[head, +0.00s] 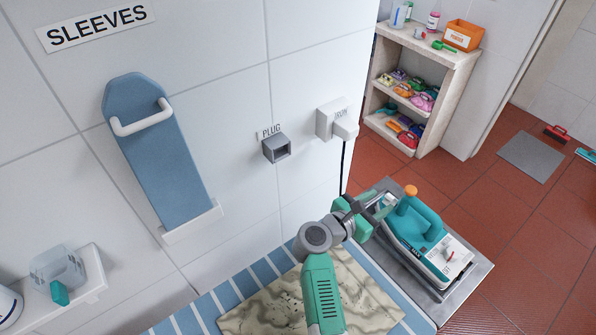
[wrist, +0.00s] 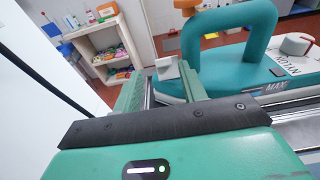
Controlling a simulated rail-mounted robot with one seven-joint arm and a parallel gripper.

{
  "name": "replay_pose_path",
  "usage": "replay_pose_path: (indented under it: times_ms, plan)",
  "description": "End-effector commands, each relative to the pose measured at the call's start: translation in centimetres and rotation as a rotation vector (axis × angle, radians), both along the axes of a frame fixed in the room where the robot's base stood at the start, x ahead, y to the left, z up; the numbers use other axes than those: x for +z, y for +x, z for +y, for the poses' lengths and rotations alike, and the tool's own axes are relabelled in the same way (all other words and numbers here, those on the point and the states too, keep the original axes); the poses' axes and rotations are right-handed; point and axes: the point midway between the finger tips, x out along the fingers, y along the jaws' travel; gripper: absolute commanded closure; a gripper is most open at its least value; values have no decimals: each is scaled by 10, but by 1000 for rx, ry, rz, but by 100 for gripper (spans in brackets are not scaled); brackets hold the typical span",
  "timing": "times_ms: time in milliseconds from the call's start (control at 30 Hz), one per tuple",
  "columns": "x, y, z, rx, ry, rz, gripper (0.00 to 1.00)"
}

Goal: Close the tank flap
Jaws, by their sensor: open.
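A teal and white iron (head: 438,262) lies on a grey metal tray at the right; its teal handle (wrist: 245,22) arches up in the wrist view. My gripper (head: 380,206) is open at the iron's far-left end, in front of the handle. In the wrist view my gripper's two fingers (wrist: 163,88) point toward that end. A small pale, raised piece (wrist: 167,68), which looks like the tank flap standing up, shows between and just beyond the fingertips. I cannot tell whether a finger touches it. The flap's hinge is hidden.
A tiled wall with a plug socket (head: 277,148) and a wall-mounted sleeve board (head: 160,160) stands at left. A shelf (head: 455,70) with bottles stands behind. The red floor is mostly open.

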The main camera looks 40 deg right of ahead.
Motion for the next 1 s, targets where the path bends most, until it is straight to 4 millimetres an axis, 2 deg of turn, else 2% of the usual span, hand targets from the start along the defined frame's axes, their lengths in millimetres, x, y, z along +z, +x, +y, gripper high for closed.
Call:
replay_pose_path:
  times_ms: [33, 133, 200, 467, 1000]
  plan:
    - [-16, -1, 1, -1, -45, 7, 58]
    - [-21, -1, 4, -1, -145, 19, 58]
    - [-4, 4, 22, 5, -150, 18, 58]
    - [-3, 11, 84, 5, -147, 17, 58]
    - [112, 57, 99, 189, -338, 99, 58]
